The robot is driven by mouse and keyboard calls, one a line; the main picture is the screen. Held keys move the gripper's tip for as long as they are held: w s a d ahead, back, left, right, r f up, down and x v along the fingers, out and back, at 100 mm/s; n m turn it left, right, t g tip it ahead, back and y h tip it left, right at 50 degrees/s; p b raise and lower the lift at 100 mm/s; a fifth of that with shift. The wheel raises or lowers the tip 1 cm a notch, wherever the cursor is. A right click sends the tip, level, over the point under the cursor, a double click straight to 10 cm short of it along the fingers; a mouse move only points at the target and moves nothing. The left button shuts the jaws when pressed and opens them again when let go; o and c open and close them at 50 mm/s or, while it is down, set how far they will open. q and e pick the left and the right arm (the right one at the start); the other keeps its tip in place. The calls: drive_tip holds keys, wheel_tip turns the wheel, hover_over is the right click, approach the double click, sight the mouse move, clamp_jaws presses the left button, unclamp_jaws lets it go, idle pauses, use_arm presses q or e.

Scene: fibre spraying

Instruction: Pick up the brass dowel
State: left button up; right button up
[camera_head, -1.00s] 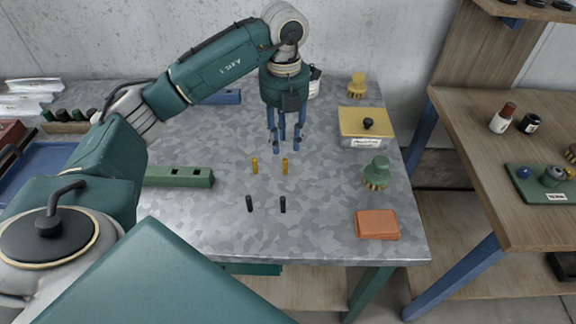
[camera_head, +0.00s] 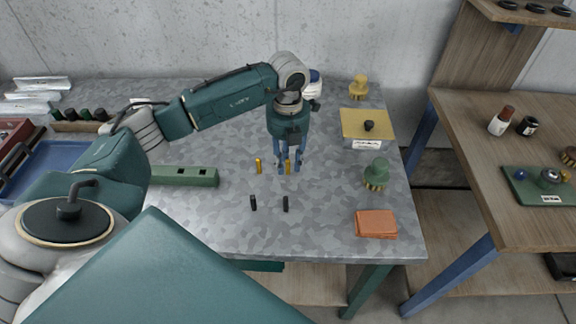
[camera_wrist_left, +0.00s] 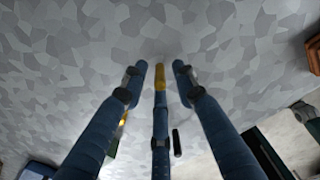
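Two thin brass dowels stand upright on the grey patterned table. The left one (camera_head: 258,166) stands clear of my gripper. The right one (camera_head: 288,168) is at the fingertips of my left gripper (camera_head: 289,166), which points straight down. In the left wrist view, that brass dowel (camera_wrist_left: 160,77) shows beyond the middle finger, between the two spread outer fingers of the left gripper (camera_wrist_left: 160,72). Gaps show on both sides of it; contact with the middle finger cannot be told. The other brass dowel (camera_wrist_left: 123,119) is partly hidden by a finger. My right gripper is not in view.
Two black pegs (camera_head: 253,202) (camera_head: 286,204) stand in front of the brass dowels. A green block with holes (camera_head: 186,176) lies to the left. A green-handled brush (camera_head: 376,173), an orange cloth (camera_head: 376,224) and a yellow-lidded box (camera_head: 366,124) lie to the right.

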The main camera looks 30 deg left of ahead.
use_arm(q)
clamp_jaws()
drive_tip(key=shift+r, duration=0.15)
